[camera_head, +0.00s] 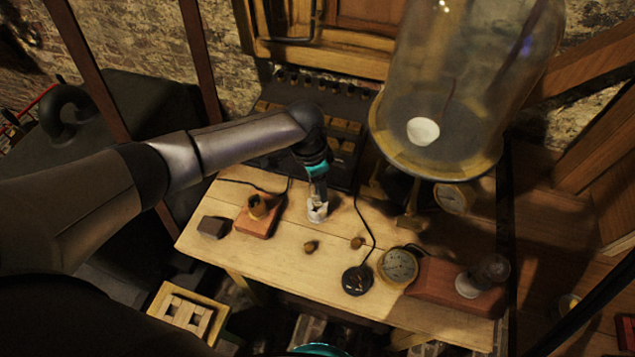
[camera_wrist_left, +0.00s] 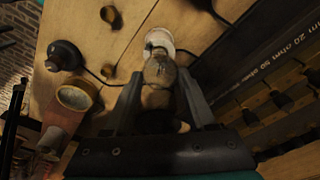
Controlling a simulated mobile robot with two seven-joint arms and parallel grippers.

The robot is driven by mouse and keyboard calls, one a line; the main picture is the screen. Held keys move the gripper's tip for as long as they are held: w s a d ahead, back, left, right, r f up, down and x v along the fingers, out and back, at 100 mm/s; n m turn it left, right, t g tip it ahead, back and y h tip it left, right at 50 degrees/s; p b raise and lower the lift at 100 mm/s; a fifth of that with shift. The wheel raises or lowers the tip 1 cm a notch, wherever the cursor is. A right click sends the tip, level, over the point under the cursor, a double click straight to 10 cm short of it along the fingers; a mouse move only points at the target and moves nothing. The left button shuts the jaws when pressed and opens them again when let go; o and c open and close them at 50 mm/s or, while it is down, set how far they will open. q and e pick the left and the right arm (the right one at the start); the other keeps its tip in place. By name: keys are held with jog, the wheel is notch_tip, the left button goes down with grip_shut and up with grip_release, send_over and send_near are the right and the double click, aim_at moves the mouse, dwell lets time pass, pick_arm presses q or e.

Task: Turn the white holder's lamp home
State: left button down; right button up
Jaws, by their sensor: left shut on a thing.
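The white holder (camera_head: 318,212) stands on the pale wooden table, below my left gripper (camera_head: 318,193). In the left wrist view the holder (camera_wrist_left: 158,38) shows as a white round piece just past the fingertips. A small glass lamp (camera_wrist_left: 160,70) is between the two fingers of my left gripper (camera_wrist_left: 158,78), which is shut on it. The lamp lines up with the holder, its far end overlapping the white rim. How deep it sits in the holder is hidden.
Left of the holder are a reddish block with a brass socket (camera_head: 258,208) and a dark block (camera_head: 214,227). A large glass jar (camera_head: 465,90) stands back right.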

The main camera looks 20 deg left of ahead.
aim_at(310, 187)
pick_arm(q)
jog(key=shift+m, duration=0.7)
jog(key=shift+m, duration=0.9)
jog(key=m+b, duration=0.1)
jog(key=m, duration=0.2)
jog(key=shift+m+g, duration=0.4)
jog(key=shift+c, duration=0.7)
grip_release()
notch_tip(310, 187, up, 15)
jog(key=a+p, duration=0.1)
jog(key=shift+s+a, duration=0.15)
jog(key=shift+a, duration=0.25)
jog(key=shift+r, duration=0.1)
